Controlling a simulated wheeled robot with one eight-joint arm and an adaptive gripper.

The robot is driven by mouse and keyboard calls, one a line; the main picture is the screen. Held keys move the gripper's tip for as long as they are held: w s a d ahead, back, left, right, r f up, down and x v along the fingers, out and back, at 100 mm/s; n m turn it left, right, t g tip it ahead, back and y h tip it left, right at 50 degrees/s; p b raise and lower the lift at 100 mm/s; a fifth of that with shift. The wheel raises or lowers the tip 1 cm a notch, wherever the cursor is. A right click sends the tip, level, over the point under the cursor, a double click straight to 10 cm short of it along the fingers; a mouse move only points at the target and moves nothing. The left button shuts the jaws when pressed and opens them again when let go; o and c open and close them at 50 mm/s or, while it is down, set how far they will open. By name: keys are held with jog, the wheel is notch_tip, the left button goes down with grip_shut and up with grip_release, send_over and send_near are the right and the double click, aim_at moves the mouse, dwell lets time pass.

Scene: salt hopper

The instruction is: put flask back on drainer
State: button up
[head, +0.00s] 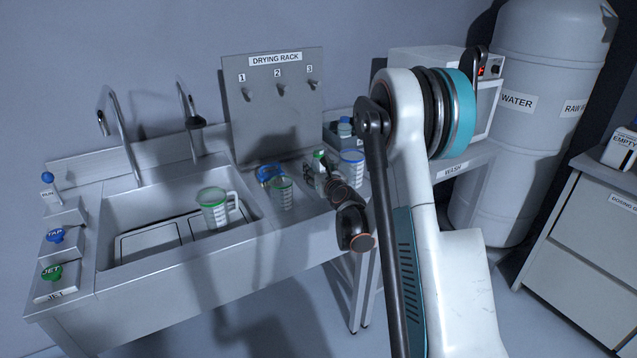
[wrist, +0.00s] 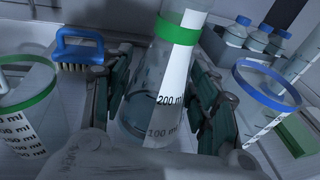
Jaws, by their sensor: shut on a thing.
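A clear flask (wrist: 150,82) with a green band and a white scale reading 100 and 200 ml fills the middle of the wrist view. My gripper (wrist: 163,98) is shut around it, one dark green finger on each side. In the head view my gripper (head: 327,176) is at the counter right of the sink, and the flask (head: 319,157) is mostly hidden behind it. I cannot tell whether its base touches the counter. The panel marked DRYING RACK (head: 275,120) stands behind, its pegs 1, 2 and 3 bare.
A green-rimmed beaker (wrist: 28,105) is left of the flask, a blue-rimmed beaker (wrist: 266,88) right. A blue brush (wrist: 80,48) lies behind. Blue-capped bottles (wrist: 257,40) and a green block (wrist: 300,133) are at right. Another green-rimmed jug (head: 213,208) is in the sink (head: 180,240).

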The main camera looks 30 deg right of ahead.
jog(key=shift+f+b, duration=0.55)
jog(key=shift+f, duration=1.3)
jog(key=shift+f, duration=0.1)
jog(key=o, duration=1.3)
jog(key=p+v, duration=0.1)
jog(key=v, duration=1.1)
